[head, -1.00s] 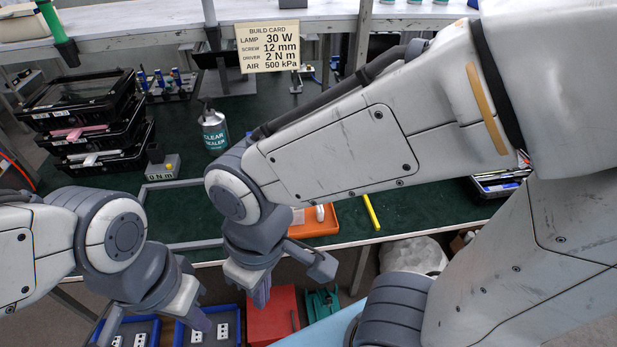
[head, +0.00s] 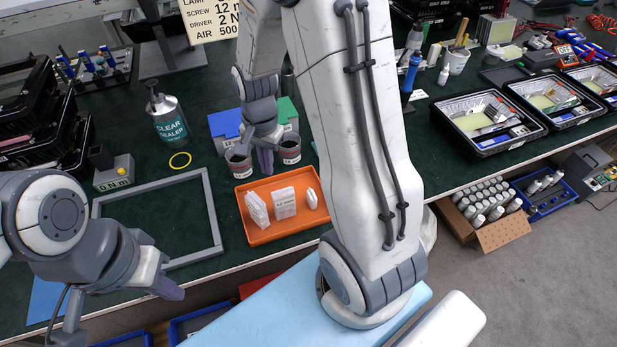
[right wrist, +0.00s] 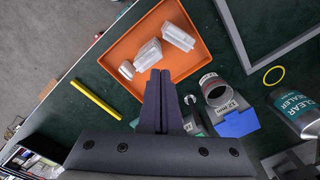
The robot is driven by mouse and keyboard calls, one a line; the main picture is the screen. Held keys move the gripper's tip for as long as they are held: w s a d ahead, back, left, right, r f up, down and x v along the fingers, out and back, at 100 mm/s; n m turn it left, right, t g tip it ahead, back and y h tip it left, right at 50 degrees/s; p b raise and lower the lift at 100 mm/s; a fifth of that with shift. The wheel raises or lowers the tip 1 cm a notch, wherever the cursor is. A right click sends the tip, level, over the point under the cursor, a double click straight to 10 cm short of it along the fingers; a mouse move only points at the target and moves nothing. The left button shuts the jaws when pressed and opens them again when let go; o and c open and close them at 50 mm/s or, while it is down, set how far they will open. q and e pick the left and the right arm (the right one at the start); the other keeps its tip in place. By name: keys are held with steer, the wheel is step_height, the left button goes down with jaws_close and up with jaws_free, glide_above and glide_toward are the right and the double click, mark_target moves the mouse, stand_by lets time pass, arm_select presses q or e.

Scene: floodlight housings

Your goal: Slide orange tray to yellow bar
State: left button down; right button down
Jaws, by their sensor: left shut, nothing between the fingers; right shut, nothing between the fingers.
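The orange tray (head: 288,226) lies on the dark green bench top near its front edge, with several clear-white pieces in it. It also shows in the right wrist view (right wrist: 120,58). The yellow bar (right wrist: 95,99) lies on the bench to the left of the tray in the right wrist view, apart from it. In the head view my right arm hides it. My right gripper (head: 265,160) is shut and empty, at the tray's far edge; its fingertips (right wrist: 159,72) overlap the tray rim in the wrist view. Contact is unclear. My left gripper (head: 170,290) is shut and empty, near the bench front.
Dark cups (head: 289,150) and a blue block (head: 226,124) stand behind the tray. A grey frame (head: 213,215) lies left of it, with a yellow ring (head: 180,160) and a sealer bottle (head: 168,117) beyond. Black trays (head: 487,120) stand on the right.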

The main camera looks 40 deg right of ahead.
steer(key=d+f+m+b, duration=0.1)
steer(key=d+f+m, duration=0.9)
steer(key=d, duration=0.5)
arm_select(q)
steer(key=shift+s+p, duration=0.15)
steer(key=shift+p, duration=0.6)
arm_select(e)
steer(key=shift+n, duration=0.3)
steer(key=f, duration=1)
steer(key=shift+s+f, duration=0.2)
steer(key=shift+s, duration=0.2)
